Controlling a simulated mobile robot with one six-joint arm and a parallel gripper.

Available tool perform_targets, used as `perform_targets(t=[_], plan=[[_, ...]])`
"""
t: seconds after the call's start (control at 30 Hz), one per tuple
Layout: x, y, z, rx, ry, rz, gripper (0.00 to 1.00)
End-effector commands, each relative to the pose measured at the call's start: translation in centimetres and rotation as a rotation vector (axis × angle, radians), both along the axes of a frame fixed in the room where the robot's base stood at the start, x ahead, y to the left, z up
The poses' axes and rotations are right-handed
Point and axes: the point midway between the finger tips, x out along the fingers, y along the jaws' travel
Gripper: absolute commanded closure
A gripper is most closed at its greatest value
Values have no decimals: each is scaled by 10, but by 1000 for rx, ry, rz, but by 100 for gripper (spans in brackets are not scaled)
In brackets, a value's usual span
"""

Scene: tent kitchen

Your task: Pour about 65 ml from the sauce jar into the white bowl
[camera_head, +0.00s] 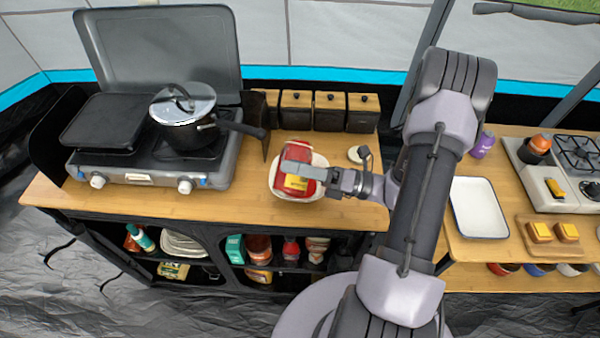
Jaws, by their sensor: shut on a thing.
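The sauce jar (297,184), red with a yellow label, is between the fingers of my gripper (303,174) at the right end of the left counter. My gripper is shut on it. The jar looks tilted over on its side. The white bowl (319,190) is under the jar, with only its rim and edges showing around it. I cannot tell whether the jar touches the bowl. The jar's mouth, any flowing sauce and the bowl's contents are hidden or too small to see.
A small white round item (357,154) lies right of the bowl. Several dark canisters with wooden lids (330,112) stand behind. A camp stove (130,165) with a lidded pot (185,122) is at left. A white tray (479,208) is on the right table. The counter's front left is clear.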

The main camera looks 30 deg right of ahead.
Motion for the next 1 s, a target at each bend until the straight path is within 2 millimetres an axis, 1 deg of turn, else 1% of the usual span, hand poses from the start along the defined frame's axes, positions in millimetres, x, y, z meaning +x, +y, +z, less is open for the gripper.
perform_targets(t=[0.77, 0.8, 0.87, 0.9, 1.0], plan=[[0, 0, -2, 49, 47, -1, 100], [0, 0, 1, 15, 14, -1, 100], [4, -4, 7, -140, -132, -1, 100], [3, -2, -7, -177, -168, -1, 100], [2, -2, -4, -175, -167, -1, 100]])
